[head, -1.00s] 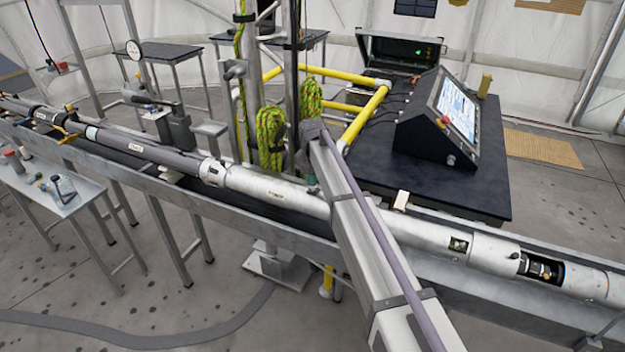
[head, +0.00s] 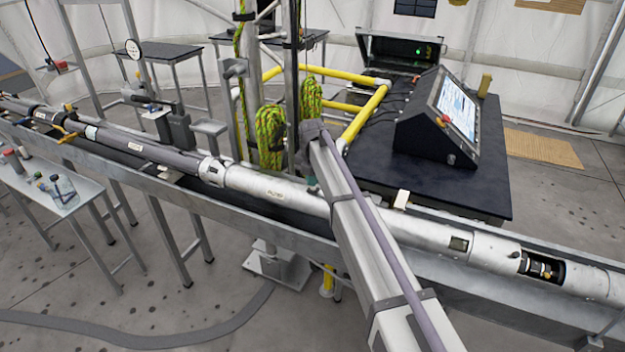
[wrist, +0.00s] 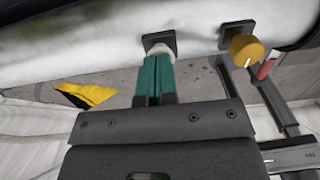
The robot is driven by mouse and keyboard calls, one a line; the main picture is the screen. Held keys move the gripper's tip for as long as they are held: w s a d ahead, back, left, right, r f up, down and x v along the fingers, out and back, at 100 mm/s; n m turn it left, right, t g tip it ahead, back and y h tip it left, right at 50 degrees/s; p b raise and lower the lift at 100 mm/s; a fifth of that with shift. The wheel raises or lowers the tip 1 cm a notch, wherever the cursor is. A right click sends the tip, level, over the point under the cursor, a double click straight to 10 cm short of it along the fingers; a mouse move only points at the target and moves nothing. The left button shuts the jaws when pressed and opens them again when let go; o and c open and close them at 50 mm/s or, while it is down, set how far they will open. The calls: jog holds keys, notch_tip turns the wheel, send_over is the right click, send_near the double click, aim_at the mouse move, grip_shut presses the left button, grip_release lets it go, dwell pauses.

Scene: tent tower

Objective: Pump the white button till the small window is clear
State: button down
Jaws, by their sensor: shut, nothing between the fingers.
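My gripper's green fingers (wrist: 155,75) are shut and empty. In the wrist view their tips reach up to a black square plate (wrist: 151,38) on the silver tube. A pale bit (wrist: 158,49) shows at the tips, perhaps the white button; the fingers hide most of it and I cannot tell how far in it is. In the head view my arm hides most of my gripper (head: 312,184), which is at the tube's far side. The small window (head: 458,244) on the long silver tube (head: 275,192) looks an even dull grey-green, without pale patches.
A yellow knob (wrist: 244,48) on its own black plate sits right of my fingers. A larger opening (head: 541,266) shows dark parts inside the tube. A black table (head: 485,190) with a console (head: 440,118) and yellow rails (head: 365,115) stand behind.

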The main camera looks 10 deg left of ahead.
notch_tip(320, 180, up, 13)
jog(key=p, duration=1.2)
jog(key=shift+s, duration=0.1)
